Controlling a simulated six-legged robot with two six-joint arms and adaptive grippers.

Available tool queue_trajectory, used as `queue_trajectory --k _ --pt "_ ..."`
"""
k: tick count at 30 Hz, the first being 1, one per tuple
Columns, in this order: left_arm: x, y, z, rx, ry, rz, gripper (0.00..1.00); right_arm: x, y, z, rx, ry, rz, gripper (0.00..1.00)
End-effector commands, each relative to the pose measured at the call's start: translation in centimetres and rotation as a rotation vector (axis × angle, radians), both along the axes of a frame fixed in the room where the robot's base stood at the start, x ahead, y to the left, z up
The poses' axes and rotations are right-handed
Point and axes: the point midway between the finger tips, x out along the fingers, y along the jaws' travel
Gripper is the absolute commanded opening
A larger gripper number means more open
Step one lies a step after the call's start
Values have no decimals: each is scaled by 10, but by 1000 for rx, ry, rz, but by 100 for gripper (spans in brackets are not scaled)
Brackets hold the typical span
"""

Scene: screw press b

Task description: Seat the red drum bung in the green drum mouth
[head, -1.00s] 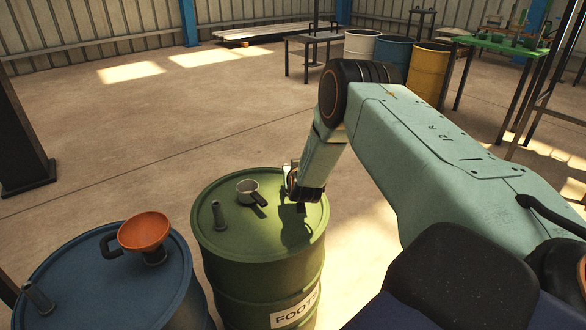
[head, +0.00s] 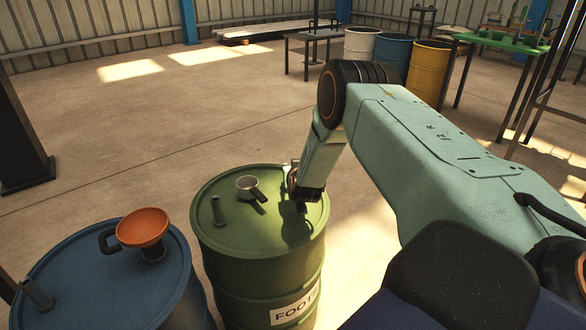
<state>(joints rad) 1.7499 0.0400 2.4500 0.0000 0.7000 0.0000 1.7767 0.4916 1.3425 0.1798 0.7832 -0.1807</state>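The green drum (head: 262,262) stands upright with a label reading "FOOT" on its side. My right gripper (head: 301,206) is low over the right part of its lid, and its shadow falls on the lid. The fingers are small, dark and mostly hidden by the wrist, so I cannot tell whether they are open or shut or hold anything. I cannot make out the red bung. I cannot make out the drum mouth clearly; it may be behind the gripper. My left gripper is not in view.
On the green lid are a small metal cup with a dark handle (head: 246,185) and a short upright pipe (head: 217,211). A blue drum (head: 90,290) at left bears an orange funnel (head: 143,228). Floor behind is clear; a bench (head: 312,38) and several drums stand far back.

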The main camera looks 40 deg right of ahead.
Motion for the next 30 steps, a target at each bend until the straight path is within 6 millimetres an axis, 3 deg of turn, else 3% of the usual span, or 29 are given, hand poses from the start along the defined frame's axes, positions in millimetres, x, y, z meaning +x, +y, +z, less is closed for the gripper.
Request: queue_trajectory --k 29,30 --pt "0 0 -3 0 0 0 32 0 0 -5 -1 -1 0 0" --pt "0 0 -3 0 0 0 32 0 0 -5 -1 -1 0 27"
